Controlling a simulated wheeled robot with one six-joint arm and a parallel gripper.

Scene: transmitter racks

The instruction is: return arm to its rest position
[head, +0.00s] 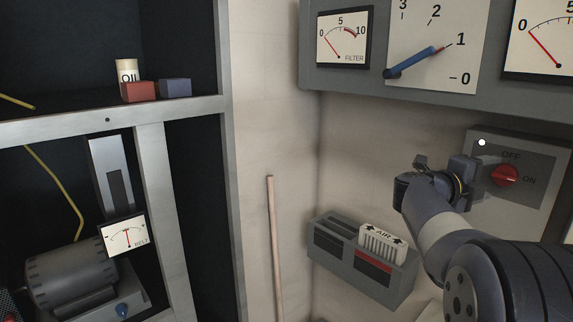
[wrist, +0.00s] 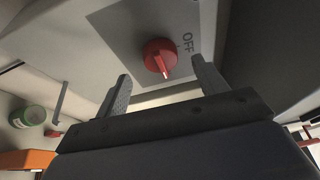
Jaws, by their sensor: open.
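My gripper (wrist: 160,85) is open and empty in the wrist view, with its two fingers spread apart. A red rotary knob (wrist: 160,58) on a grey switch plate shows beyond the fingers, apart from them. In the head view my arm reaches up from the lower right. My gripper (head: 438,165) is there just left of the red knob (head: 506,174), which sits between the OFF and ON labels on the switch box (head: 540,147). The fingertips are hard to make out in the head view.
Gauges, including the FILTER gauge (head: 343,37), and a lever dial (head: 433,55) hang above my gripper. A grey holder with an AIR filter (head: 383,243) is on the wall below left.

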